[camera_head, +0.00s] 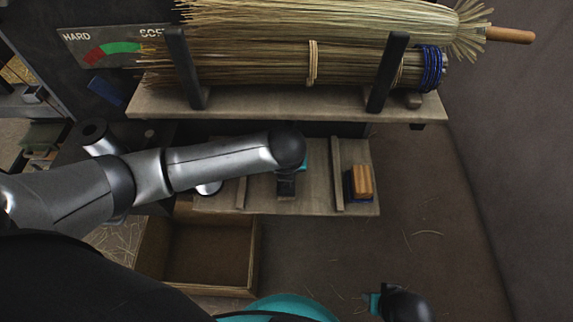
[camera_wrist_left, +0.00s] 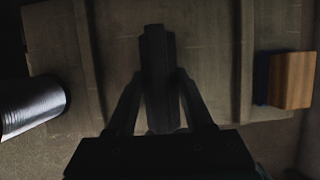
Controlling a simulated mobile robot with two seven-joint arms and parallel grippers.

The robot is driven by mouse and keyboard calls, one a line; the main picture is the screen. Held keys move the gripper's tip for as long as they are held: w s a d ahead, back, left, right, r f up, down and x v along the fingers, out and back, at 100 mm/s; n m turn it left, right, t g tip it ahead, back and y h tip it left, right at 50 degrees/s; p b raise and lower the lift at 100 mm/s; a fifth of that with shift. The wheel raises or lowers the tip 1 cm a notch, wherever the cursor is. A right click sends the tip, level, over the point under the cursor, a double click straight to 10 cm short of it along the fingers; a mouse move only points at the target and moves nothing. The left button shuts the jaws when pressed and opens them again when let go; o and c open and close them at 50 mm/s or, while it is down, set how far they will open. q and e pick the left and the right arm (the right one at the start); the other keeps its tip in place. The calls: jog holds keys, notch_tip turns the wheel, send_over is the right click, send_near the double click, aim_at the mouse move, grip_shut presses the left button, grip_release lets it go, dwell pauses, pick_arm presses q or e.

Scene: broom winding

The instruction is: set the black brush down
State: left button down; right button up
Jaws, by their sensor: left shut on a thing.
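The black brush (camera_wrist_left: 158,75) stands out as a dark upright block between the fingers of my left gripper (camera_wrist_left: 160,108) in the left wrist view. My left gripper is shut on it, above the lower shelf board (camera_head: 319,199), between two raised wooden strips. In the head view my left gripper (camera_head: 286,183) is small, dark and partly hidden under my wrist, so the brush cannot be told apart there. Whether the brush touches the board cannot be told. Part of my right wrist shows at the bottom right of the head view; its fingers cannot be made out.
A wooden brush with a blue side (camera_head: 363,183) lies right of the right strip; it also shows in the left wrist view (camera_wrist_left: 292,80). Straw bundles (camera_head: 270,62) rest between black posts on the upper shelf (camera_head: 290,103). An open wooden box (camera_head: 207,255) stands below left.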

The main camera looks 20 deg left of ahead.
pick_arm(q)
jog(key=shift+f, duration=0.2)
jog(key=shift+c, duration=1.4)
grip_release()
pick_arm(e)
jog(key=shift+s+f, duration=0.1)
pick_arm(q)
jog(key=shift+r, duration=0.1)
jog(key=shift+r, duration=0.6)
jog(key=shift+s+r, duration=0.1)
jog(key=shift+r, duration=0.15)
jog(key=shift+s+r+p, duration=0.2)
jog(key=shift+r+p, duration=0.2)
jog(key=shift+p, duration=0.3)
jog(key=s+d+p, duration=0.3)
jog(key=s, duration=0.8)
jog(key=shift+s+d+f+p, duration=0.15)
jog(key=shift+s+d+p, duration=0.05)
jog(key=shift+p, duration=0.15)
pick_arm(e)
jog(key=s+d+f, duration=0.4)
jog(key=s+f, duration=0.1)
jog(key=f, duration=0.3)
jog(key=shift+s+d, duration=0.3)
jog(key=shift+s, duration=0.1)
